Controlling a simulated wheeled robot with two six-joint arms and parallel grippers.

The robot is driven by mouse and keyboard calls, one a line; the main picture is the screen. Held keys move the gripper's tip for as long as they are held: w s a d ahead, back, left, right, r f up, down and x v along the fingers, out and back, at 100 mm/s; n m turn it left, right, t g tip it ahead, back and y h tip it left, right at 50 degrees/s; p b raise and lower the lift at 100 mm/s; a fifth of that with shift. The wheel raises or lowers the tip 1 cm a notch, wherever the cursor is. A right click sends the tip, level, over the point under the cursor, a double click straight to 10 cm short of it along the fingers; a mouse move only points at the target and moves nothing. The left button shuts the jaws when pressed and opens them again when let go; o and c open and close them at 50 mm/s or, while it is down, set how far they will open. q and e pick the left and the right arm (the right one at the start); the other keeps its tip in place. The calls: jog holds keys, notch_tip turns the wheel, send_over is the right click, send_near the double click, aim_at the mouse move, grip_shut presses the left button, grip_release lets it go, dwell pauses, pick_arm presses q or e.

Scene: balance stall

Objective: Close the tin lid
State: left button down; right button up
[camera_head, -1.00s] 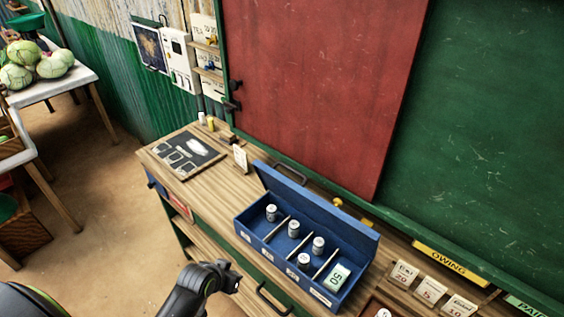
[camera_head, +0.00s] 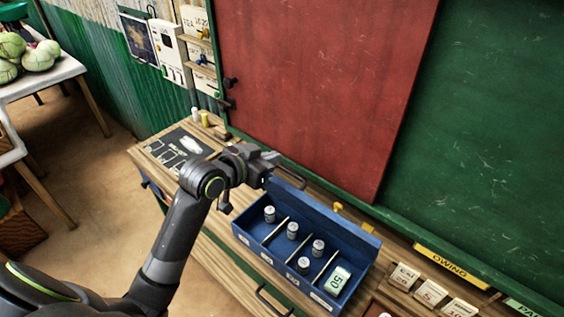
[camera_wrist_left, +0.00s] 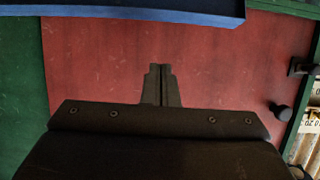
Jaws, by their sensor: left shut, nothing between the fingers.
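The blue cash tin (camera_head: 255,249) stands on the wooden counter with its lid (camera_head: 335,216) open, raised along the back side. Weights and a green-white note marked 50 lie in its compartments. My left gripper (camera_head: 274,160) is over the counter at the left end of the lid, hiding part of that end. In the left wrist view its fingers (camera_wrist_left: 162,72) are shut and empty against the red panel behind. A blue edge, seemingly the lid (camera_wrist_left: 130,12), crosses the top left of that view, apart from the fingertips. My right gripper is not in view.
A red panel (camera_head: 310,90) and green board (camera_head: 500,130) rise behind the counter. A slate (camera_head: 180,150) lies left of the tin, partly behind my arm. Price cards (camera_head: 430,292) stand to the right. A drawer handle (camera_head: 272,300) sticks out in front.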

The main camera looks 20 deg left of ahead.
aim_at(283, 169)
pick_arm(q)
jog(key=p+x, duration=0.2)
jog(key=x, duration=0.6)
jog(key=s+f+p, duration=0.1)
jog(key=s+a+f+p, duration=0.1)
jog(key=s, duration=0.1)
jog(key=shift+w, duration=0.1)
jog(key=shift+f, duration=0.1)
